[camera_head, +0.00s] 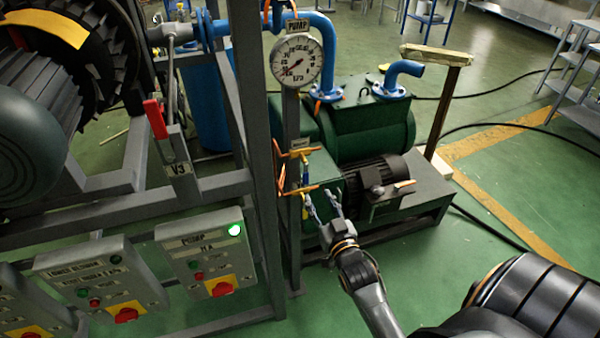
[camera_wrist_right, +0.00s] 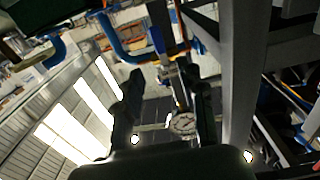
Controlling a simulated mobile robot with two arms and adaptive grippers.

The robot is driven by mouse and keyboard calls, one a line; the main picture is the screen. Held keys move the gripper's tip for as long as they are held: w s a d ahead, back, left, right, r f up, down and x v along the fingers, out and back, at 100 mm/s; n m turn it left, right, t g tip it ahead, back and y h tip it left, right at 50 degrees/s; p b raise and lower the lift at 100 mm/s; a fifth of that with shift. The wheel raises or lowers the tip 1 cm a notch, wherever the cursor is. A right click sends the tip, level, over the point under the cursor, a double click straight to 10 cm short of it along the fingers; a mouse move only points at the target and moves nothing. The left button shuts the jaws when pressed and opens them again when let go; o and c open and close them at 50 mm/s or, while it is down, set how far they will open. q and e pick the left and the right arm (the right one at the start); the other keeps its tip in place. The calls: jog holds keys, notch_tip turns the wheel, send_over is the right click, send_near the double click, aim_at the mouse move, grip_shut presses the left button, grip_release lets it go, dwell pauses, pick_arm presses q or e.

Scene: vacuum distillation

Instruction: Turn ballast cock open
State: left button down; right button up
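A small tag (camera_head: 300,142) is by the upper one, too small to read, so I cannot tell which is the ballast cock. My right gripper (camera_head: 323,202) is open, its fingers apart and pointing up just right of and below the lower cock. Contact cannot be made out. My left gripper is out of view.
The grey frame (camera_head: 251,150), red-handled valve V3 (camera_head: 155,119) and lit control box (camera_head: 208,253) are left.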

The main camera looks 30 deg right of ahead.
aim_at(307, 176)
jog(key=x, duration=1.1)
jog(key=shift+a+p, duration=0.1)
jog(key=shift+p, duration=0.3)
grip_shut()
